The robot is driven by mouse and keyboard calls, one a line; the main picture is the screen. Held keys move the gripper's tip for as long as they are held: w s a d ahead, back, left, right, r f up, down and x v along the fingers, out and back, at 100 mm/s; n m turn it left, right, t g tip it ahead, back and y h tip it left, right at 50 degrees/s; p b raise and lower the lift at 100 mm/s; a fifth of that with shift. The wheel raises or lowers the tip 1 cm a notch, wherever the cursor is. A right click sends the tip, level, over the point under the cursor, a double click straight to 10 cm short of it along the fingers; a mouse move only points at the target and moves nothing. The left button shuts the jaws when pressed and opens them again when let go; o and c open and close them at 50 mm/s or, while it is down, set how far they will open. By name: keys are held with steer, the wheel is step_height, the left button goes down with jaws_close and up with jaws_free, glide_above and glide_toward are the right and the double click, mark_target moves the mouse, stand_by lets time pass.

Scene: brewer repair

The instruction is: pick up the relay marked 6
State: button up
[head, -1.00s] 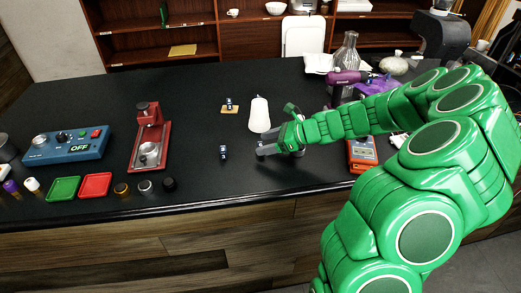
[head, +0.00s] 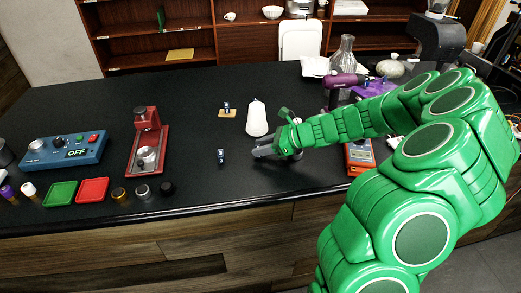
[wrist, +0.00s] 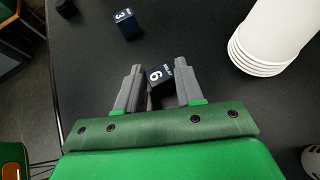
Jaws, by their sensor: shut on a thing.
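The relay marked 6 (wrist: 158,77) is a small dark block with a white 6 on its top face. In the wrist view it sits between the two grey fingers of my gripper (wrist: 156,73), which is shut on it. In the head view my gripper (head: 264,151) is low over the black table, and the relay in it cannot be made out. A second dark relay, marked 3 (wrist: 126,24), stands on the table beyond my fingertips; it also shows in the head view (head: 221,157).
A white cup stack (head: 257,119) stands close behind my gripper. Another small relay (head: 226,106) sits on a tan pad. An orange meter (head: 359,157) is right of my gripper, and a red press (head: 147,150) is further left. The table's front edge is near.

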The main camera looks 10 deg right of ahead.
steer(key=shift+r, duration=0.6)
steer(key=s+r, duration=1.1)
steer(key=s, duration=0.3)
steer(key=shift+d+r, duration=0.25)
steer(key=shift+r, duration=0.1)
